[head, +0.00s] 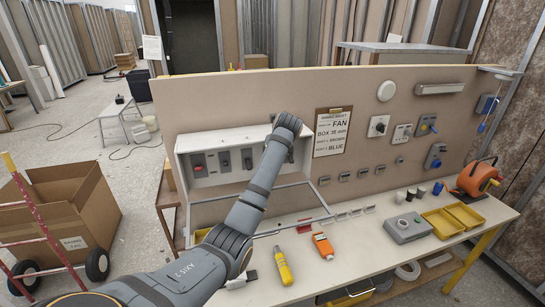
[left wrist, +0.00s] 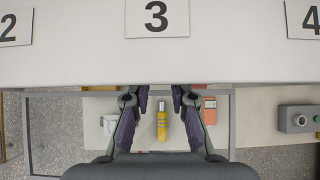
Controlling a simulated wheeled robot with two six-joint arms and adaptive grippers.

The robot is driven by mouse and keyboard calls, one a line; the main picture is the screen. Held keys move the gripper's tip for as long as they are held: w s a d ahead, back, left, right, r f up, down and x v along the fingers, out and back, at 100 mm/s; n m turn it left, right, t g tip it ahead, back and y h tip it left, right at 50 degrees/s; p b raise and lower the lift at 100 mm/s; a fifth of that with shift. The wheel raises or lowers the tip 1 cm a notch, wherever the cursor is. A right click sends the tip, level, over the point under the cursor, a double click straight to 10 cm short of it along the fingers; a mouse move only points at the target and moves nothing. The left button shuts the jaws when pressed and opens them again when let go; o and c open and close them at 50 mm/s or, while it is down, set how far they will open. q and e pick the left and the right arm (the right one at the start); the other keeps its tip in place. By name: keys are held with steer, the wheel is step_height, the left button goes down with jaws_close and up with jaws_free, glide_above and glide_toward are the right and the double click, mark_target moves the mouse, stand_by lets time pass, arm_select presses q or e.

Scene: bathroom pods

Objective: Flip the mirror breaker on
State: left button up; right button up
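A white breaker box (head: 215,138) is mounted on the tan board, with dark breakers (head: 224,160) in a row. Its framed lid (head: 310,214) hangs open below. I cannot read which breaker is the mirror one, and the right end of the row is hidden by my arm. My left arm reaches up across the box's right part; its fingers are hidden there in the head view. In the left wrist view my left gripper (left wrist: 158,100) is open and empty, below a white surface with a label marked 3 (left wrist: 157,17). No breaker lever shows there. My right gripper is out of view.
A clipboard card (head: 332,132) hangs right of the box. A yellow tool (head: 283,266) and an orange meter (head: 322,246) lie on the bench below. Yellow trays (head: 441,224) and a grey button box (head: 408,229) stand further right. A cardboard box (head: 65,205) is at left.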

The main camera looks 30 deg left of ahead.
arm_select(q)
steer(key=shift+o, duration=1.4)
steer(key=shift+w, duration=0.1)
steer(key=shift+r, duration=0.15)
steer(key=v, duration=1.2)
steer(key=shift+a, duration=0.1)
